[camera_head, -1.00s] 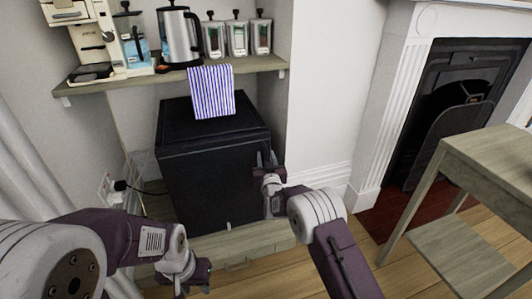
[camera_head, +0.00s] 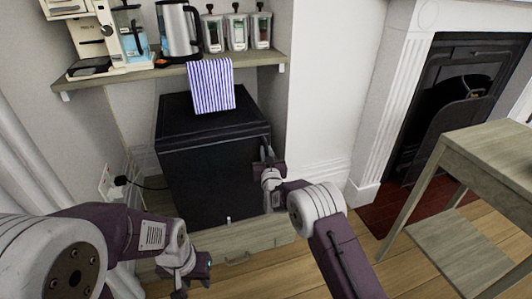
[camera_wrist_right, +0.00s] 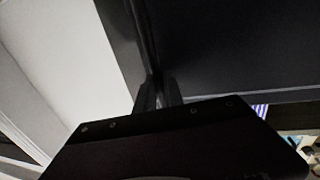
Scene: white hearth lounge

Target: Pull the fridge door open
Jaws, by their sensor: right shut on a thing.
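The black fridge (camera_head: 215,180) stands under the shelf. Its front door faces me and looks closed or nearly so; I cannot tell if there is a gap. My right gripper (camera_head: 266,158) is at the upper right edge of the door, shut on the dark door handle or edge, which the fingers largely hide. In the right wrist view the fingers (camera_wrist_right: 158,92) meet at a dark vertical strip beside the dark fridge face. My left gripper (camera_head: 198,270) hangs low in front of the fridge, away from it; its finger opening is unclear.
A striped cloth (camera_head: 211,86) hangs from the shelf (camera_head: 165,74) over the fridge top. A kettle (camera_head: 180,30), coffee machine and jars stand on the shelf. A wooden table (camera_head: 485,150) and a fireplace are at right. A wooden drawer front (camera_head: 245,238) lies below the fridge.

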